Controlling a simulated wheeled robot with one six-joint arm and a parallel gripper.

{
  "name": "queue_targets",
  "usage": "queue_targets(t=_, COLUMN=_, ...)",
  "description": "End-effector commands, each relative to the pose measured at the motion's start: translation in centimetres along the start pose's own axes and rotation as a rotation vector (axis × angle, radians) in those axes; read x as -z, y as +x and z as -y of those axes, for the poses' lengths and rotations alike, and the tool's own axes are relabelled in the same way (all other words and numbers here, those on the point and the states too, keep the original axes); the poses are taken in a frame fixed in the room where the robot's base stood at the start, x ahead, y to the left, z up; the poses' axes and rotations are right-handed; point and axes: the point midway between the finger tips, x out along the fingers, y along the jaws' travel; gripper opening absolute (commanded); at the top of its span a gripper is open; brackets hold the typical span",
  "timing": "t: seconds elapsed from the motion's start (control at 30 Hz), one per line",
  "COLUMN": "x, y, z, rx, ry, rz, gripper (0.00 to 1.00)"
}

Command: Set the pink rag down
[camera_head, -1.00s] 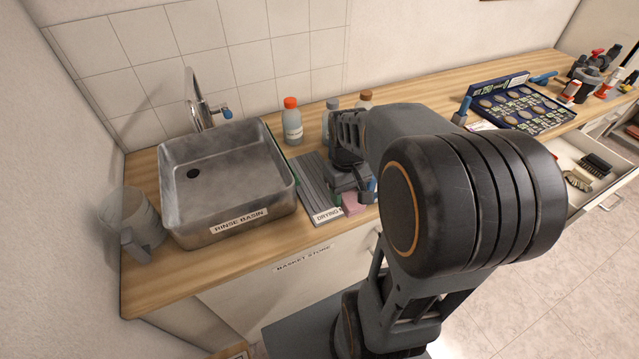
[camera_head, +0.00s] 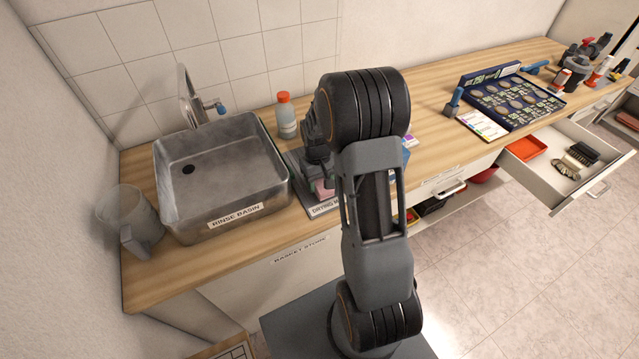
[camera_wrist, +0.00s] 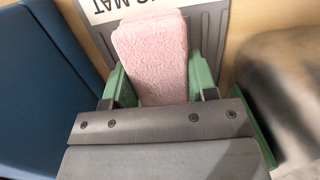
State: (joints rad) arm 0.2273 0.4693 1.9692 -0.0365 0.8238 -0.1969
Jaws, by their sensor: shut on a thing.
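The pink rag (camera_wrist: 150,55) is a thick, fuzzy block between the green fingers of my gripper (camera_wrist: 160,82) in the wrist view. My gripper is shut on it. The grey ribbed drying mat (camera_wrist: 208,40) is behind and below the rag, its label partly showing. In the head view a small part of the pink rag (camera_head: 324,187) shows over the drying mat (camera_head: 322,210), beside my arm. My arm hides much of the mat and most of my gripper there. I cannot tell whether the rag touches the mat.
The steel rinse basin (camera_head: 222,180) stands just left of the mat. A bottle with an orange cap (camera_head: 286,116) stands behind. A clear jug (camera_head: 130,222) is at the far left. An open drawer (camera_head: 562,168) juts out at the right.

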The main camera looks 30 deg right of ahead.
Motion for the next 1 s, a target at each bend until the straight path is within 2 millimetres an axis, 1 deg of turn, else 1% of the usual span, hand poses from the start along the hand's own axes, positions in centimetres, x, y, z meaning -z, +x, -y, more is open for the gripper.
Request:
queue_targets(t=0.03, x=0.0, y=0.5, z=0.0, rx=0.000, ry=0.000, rz=0.002, gripper=0.30)
queue_targets(t=0.13, x=0.1, y=1.2, z=0.0, rx=0.000, ry=0.000, rz=0.000, gripper=0.30)
queue_targets(t=0.43, x=0.1, y=1.3, z=0.0, rx=0.000, ry=0.000, rz=-0.001, gripper=0.30)
queue_targets(t=0.57, x=0.2, y=1.7, z=0.0, rx=0.000, ry=0.000, rz=-0.001, gripper=0.30)
queue_targets(t=0.6, x=0.2, y=1.7, z=0.0, rx=0.000, ry=0.000, rz=-0.001, gripper=0.53)
queue_targets(t=0.87, x=0.2, y=1.6, z=0.0, rx=0.000, ry=0.000, rz=-0.001, gripper=0.78)
queue_targets(t=1.0, x=0.2, y=1.6, z=0.0, rx=0.000, ry=0.000, rz=-0.001, gripper=0.78)
